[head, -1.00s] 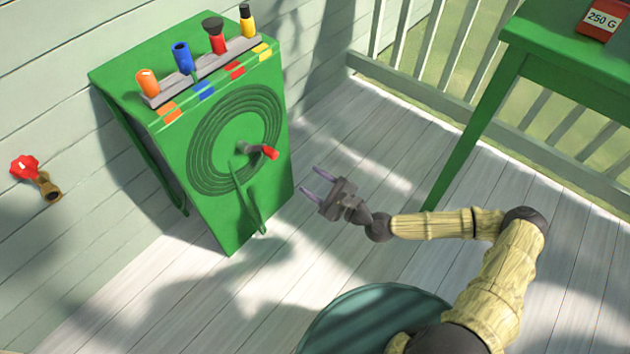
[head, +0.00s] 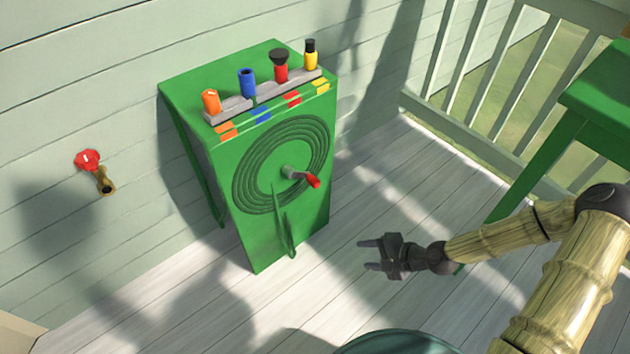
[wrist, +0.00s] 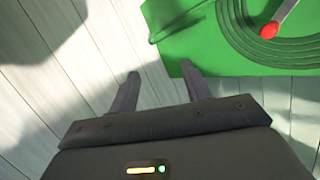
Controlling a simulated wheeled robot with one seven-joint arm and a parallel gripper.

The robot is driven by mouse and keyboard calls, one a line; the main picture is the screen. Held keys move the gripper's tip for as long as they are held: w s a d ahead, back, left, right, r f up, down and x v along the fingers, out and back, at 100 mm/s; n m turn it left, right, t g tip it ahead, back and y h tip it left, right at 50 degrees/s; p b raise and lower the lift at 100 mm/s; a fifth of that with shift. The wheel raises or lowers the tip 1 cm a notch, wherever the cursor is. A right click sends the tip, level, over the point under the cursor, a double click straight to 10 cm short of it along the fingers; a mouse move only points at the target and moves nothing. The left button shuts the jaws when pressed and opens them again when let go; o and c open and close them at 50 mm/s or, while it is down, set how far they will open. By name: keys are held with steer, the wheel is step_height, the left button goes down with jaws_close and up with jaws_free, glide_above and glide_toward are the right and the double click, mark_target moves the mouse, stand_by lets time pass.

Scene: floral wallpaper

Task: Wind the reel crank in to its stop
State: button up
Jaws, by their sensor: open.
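The reel is a dark green coil of hose (head: 240,190) on the front of a green cabinet (head: 235,235). Its crank has a grey arm at the coil's centre and a red handle (head: 313,181) that points to the lower right. In the wrist view the red handle (wrist: 269,30) shows at the top right, beyond the fingers. My gripper (head: 366,255) is open and empty, in front of the cabinet, to the right of and below the handle. It is apart from both. The fingers also show in the wrist view (wrist: 160,90).
A rack on the cabinet top holds orange (head: 211,101), blue (head: 247,83), red (head: 280,68) and yellow (head: 310,56) nozzles. A brass tap with a red knob (head: 87,160) is on the wall at left. A green table (head: 600,95) stands at right. Plank floor lies clear before the cabinet.

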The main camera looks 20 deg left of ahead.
steer(key=d+r+n+h, duration=0.3)
steer(key=d+r+h, duration=0.15)
steer(key=d, duration=0.45)
steer(key=s+d+r+n+h+p, duration=0.1)
steer(key=d+r, duration=0.4)
steer(key=r, duration=0.6)
steer(key=s+d+r+n+t+h+p, duration=0.1)
steer(key=s+d+r+h, duration=0.3)
steer(key=r, duration=0.7)
steer(key=shift+d+r+n+t+p, duration=0.35)
steer(key=shift+d+n+p, duration=0.25)
steer(key=shift+d, duration=0.1)
